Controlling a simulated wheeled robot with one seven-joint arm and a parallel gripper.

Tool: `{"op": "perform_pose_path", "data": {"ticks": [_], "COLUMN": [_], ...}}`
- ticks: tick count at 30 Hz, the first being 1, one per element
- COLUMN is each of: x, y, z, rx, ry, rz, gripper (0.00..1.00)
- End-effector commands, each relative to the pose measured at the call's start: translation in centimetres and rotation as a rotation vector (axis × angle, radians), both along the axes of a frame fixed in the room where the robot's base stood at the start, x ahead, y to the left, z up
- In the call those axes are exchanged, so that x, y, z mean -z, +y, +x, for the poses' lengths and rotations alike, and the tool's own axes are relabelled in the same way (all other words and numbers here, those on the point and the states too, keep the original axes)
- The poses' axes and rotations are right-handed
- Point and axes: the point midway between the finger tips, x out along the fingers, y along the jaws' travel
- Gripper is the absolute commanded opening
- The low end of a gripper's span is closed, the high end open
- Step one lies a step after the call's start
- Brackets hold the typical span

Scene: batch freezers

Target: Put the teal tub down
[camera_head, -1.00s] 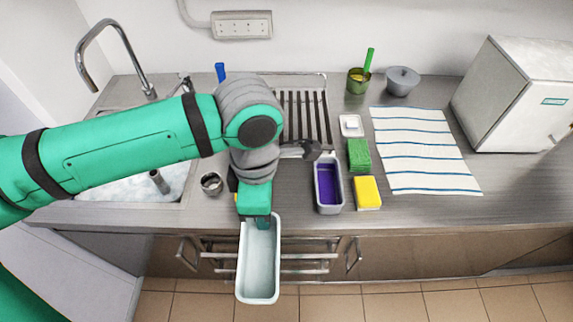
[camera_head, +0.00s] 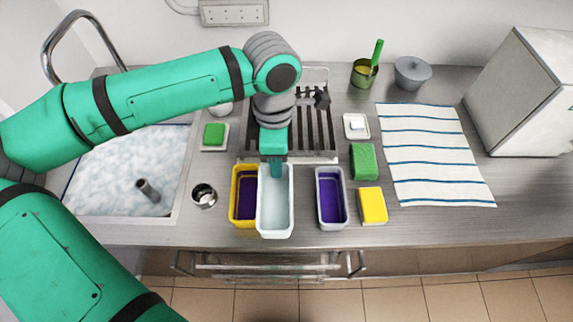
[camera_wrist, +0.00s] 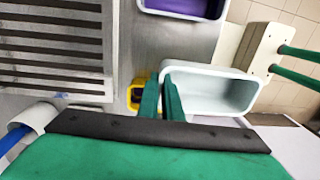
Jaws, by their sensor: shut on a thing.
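The teal tub (camera_head: 275,226) looks very pale, almost white with a faint teal tint, and is empty. My gripper (camera_head: 276,168) is shut on its far end wall. The tub is upright over the front part of the counter and covers part of a yellow tub (camera_head: 234,208). It looks raised above the counter, but the gap under it is hidden. In the wrist view my gripper's green fingers (camera_wrist: 162,98) grip one end of the pale tub (camera_wrist: 250,92). The yellow tub shows partly behind the fingers there (camera_wrist: 133,97).
A grey tub with purple inside (camera_head: 344,219) stands to the right, apart from the held tub. A yellow sponge (camera_head: 372,205), a green scourer (camera_head: 363,161) and a striped cloth (camera_head: 435,155) lie farther right. A metal cup (camera_head: 204,195) stands left, by the sink (camera_head: 178,205). A drain grid (camera_head: 322,145) is behind.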

Motion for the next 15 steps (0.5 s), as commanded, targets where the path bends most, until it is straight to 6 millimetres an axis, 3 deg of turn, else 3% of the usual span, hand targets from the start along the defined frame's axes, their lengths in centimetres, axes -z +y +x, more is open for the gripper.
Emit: {"op": "perform_pose_path", "data": {"ticks": [7, 15], "x": [3.7, 5.6], "y": [-1.5, -2.0], "z": [3.6, 5.1], "rx": [0.002, 0.004], "ry": [0.002, 0.000], "rz": [-0.001, 0.000], "gripper": [0.00, 0.00]}}
